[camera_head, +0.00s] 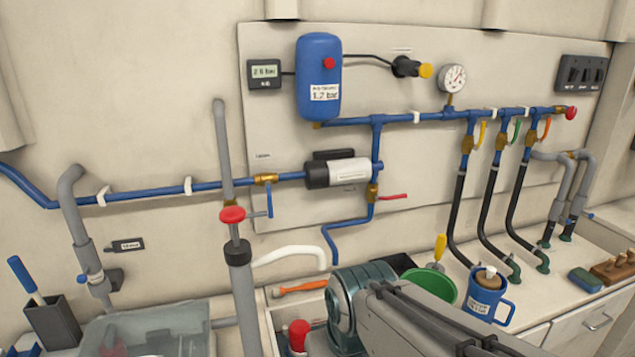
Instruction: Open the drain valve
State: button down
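No readable label in the camera_head view marks the drain valve. A brass valve (372,193) with a red lever (393,197) sits on a blue pipe below the pump; this pipe runs downward, and the lever sticks out to the right, across the pipe. Another brass valve (265,179) left of the pump has a blue lever (269,201) hanging down, across its horizontal pipe. Three brass valves at right carry yellow (482,134), green (516,131) and orange (546,127) levers. My arm shows at the bottom centre; my gripper is not in view.
A blue tank (319,80), pump (337,172) and gauge (453,78) are on the wall panel. A tall grey pipe with a red knob (232,215) stands in front. A green bowl (434,285) and blue mug (488,296) stand on the counter near my arm.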

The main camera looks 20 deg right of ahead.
aim_at(378, 197)
jog(key=k, duration=1.05)
jog(key=z, duration=0.7)
jog(key=i, duration=1.4)
jog(key=u, duration=0.65)
